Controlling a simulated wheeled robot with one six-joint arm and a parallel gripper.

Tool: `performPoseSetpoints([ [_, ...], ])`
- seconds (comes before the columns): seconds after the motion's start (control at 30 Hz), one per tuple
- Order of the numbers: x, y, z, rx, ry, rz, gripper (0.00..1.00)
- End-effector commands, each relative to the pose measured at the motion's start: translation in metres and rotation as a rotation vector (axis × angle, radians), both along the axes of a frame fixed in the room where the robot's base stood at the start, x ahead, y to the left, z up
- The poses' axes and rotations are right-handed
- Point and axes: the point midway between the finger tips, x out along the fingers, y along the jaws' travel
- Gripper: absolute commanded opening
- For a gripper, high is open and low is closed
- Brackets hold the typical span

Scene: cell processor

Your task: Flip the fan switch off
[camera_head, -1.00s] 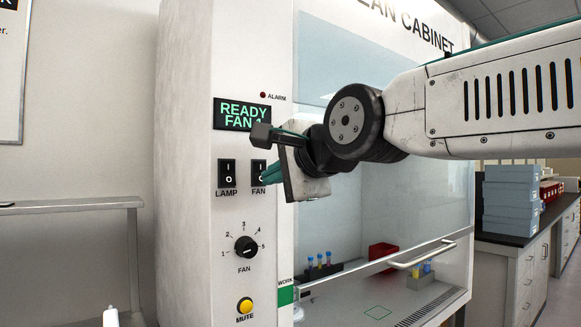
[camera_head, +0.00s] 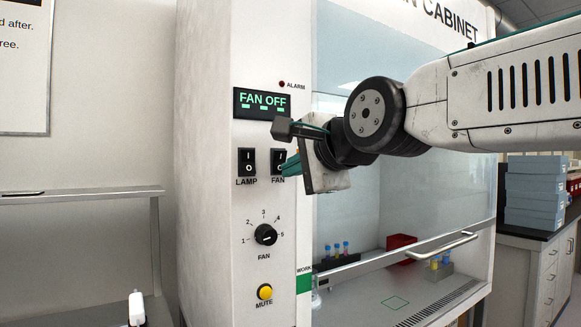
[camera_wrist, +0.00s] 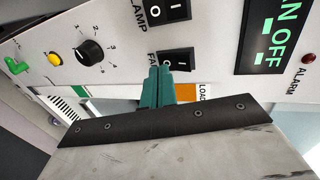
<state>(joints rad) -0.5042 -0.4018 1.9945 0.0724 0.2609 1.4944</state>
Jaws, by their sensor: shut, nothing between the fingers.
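The fan switch (camera_head: 278,160) is a black rocker marked I and O, on the white control panel to the right of the lamp switch (camera_head: 246,161). The display (camera_head: 262,102) above reads "FAN OFF" in green. My gripper (camera_head: 288,167) has its green fingers shut and empty, with the tips at the right edge of the fan switch, partly covering it. In the wrist view the shut fingertips (camera_wrist: 162,72) lie at the lower edge of the fan switch (camera_wrist: 170,60). Whether they touch it is hard to tell.
The fan knob (camera_head: 265,234) and yellow mute button (camera_head: 264,292) are lower on the panel. A glass sash with a handle (camera_head: 442,246) closes most of the cabinet front at right. A grey shelf (camera_head: 80,195) stands at left.

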Motion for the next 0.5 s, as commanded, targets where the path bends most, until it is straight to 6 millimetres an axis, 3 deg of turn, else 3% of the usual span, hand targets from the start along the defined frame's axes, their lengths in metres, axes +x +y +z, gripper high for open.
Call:
performPoseSetpoints([
  [0.5, -0.086, -0.053, 0.001, 0.002, -0.003, 0.001, 0.00],
])
